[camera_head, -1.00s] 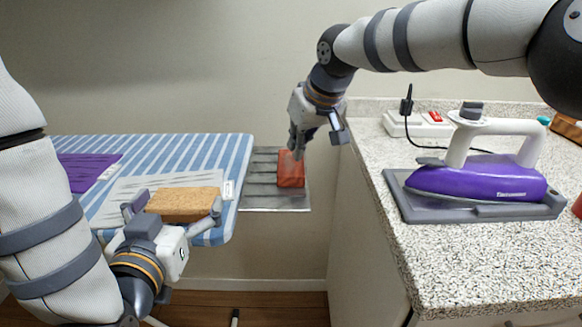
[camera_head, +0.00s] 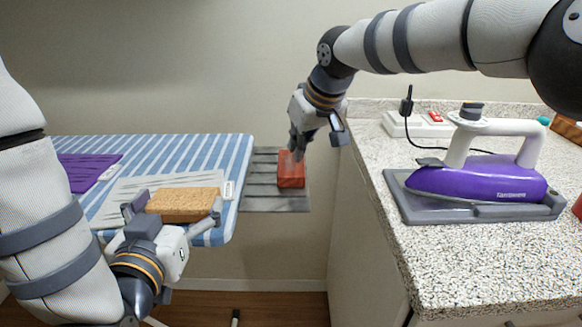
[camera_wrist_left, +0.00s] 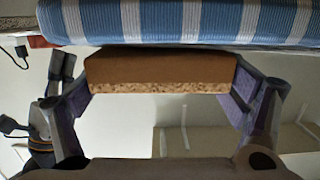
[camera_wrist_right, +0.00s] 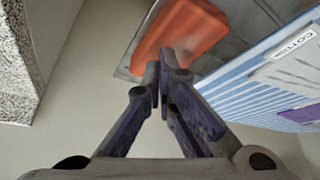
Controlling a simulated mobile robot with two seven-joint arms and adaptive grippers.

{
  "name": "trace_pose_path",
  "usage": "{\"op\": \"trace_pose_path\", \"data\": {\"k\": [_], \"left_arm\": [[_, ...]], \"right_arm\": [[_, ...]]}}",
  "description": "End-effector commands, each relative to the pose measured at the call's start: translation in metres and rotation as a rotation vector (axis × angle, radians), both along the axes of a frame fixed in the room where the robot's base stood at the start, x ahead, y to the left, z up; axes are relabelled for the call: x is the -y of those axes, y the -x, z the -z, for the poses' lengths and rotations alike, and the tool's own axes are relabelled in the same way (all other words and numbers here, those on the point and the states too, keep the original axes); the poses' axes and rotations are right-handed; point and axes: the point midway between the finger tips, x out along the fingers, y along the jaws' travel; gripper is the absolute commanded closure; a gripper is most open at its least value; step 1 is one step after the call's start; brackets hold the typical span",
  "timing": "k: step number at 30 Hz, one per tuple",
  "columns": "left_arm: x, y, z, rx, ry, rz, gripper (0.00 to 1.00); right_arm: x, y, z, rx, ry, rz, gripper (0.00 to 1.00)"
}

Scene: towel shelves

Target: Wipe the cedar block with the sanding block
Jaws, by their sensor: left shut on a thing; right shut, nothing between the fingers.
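A tan, grainy block, which I take as the sanding block (camera_head: 186,204), is clamped between the fingers of my left gripper (camera_head: 177,212) at the front of the ironing board. In the left wrist view the sanding block (camera_wrist_left: 160,72) spans the two fingers, close by the striped cloth. A reddish block, which I take as the cedar block (camera_head: 291,172), lies on the grey slatted rack (camera_head: 272,202) right of the board. My right gripper (camera_head: 296,148) is shut and empty at its upper edge. In the right wrist view the fingertips (camera_wrist_right: 164,76) overlap the cedar block (camera_wrist_right: 182,36); contact is unclear.
The striped ironing board (camera_head: 200,150) carries a purple cloth (camera_head: 82,172) and a pale printed sheet (camera_head: 150,185). A purple iron (camera_head: 480,180) rests on a grey stand on the speckled counter (camera_head: 470,260), right. A power strip (camera_head: 415,125) lies behind it.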

Motion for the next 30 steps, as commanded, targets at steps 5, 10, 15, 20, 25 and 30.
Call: {"op": "trace_pose_path", "data": {"k": [5,10,15,20,25,30], "left_arm": [[0.0,0.0,0.0,0.0,0.0,0.0,0.55],[0.0,0.0,0.0,0.0,0.0,0.0,0.55],[0.0,0.0,0.0,0.0,0.0,0.0,0.55],[0.0,0.0,0.001,-0.001,0.0,0.0,0.55],[0.0,0.0,0.004,-0.005,0.0,0.0,0.55],[0.0,0.0,0.007,-0.012,0.0,0.0,0.55]], "right_arm": [[0.0,0.0,0.004,-0.001,0.001,0.0,1.0],[0.0,0.0,0.008,-0.002,0.001,0.0,1.0],[0.0,-0.001,-0.003,0.003,0.001,0.001,1.0],[0.0,-0.001,-0.019,0.001,0.0,0.0,1.0],[0.0,-0.001,-0.037,0.002,-0.001,0.001,1.0],[0.0,0.0,-0.05,-0.001,0.001,0.0,1.0]]}}
